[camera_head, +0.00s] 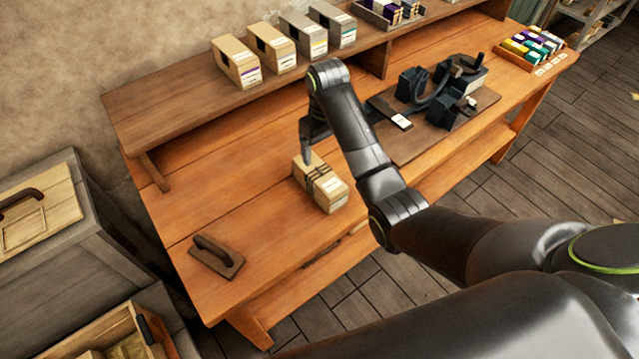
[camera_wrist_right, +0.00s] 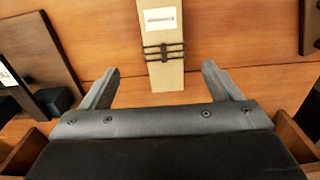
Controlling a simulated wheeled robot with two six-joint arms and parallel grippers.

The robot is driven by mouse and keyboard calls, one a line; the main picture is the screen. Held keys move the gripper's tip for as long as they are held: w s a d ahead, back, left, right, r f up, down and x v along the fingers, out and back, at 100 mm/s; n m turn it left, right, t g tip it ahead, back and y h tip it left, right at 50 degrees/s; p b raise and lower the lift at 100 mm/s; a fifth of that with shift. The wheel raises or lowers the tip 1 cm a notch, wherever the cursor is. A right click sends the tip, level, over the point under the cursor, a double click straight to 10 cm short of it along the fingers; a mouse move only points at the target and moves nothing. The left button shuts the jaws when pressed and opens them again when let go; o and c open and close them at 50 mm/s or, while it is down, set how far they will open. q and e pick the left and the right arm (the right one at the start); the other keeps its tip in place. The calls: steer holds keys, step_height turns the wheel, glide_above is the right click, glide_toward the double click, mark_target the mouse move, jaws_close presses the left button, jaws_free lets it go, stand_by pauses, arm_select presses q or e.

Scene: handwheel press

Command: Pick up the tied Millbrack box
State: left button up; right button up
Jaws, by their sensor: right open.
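The tied box (camera_head: 321,184) is a tan carton with dark cord around it and a white label, lying on the wooden workbench. It also shows in the right wrist view (camera_wrist_right: 163,75), upper middle, with the cord crossing near its lower end. My right gripper (camera_head: 307,154) is over the far end of the box in the head view. In the right wrist view the gripper (camera_wrist_right: 160,82) is open, one finger to each side of the box, with gaps on both sides. I cannot read the label. My left gripper is not in view.
Several boxes (camera_head: 237,63) stand on the raised shelf behind. A dark press (camera_head: 440,90) on a board is right of my arm. A flat wooden tool with a handle (camera_head: 216,256) lies at the bench's left front. Bare bench lies left of the box.

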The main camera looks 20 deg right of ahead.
steer(key=r, duration=0.1)
steer(key=b, duration=0.5)
glide_above(321, 173)
step_height(321, 173, down, 5)
steer(key=shift+a+r, duration=0.1)
steer(key=shift+r, duration=0.1)
step_height(321, 173, down, 6)
steer(key=shift+f+p, duration=0.25)
steer(key=shift+p, duration=0.1)
steer(key=shift+w+f+p, duration=0.15)
steer(key=shift+f+p, duration=0.3)
steer(key=shift+f, duration=2.5)
steer(key=shift+r, duration=0.1)
steer(key=c, duration=1.1)
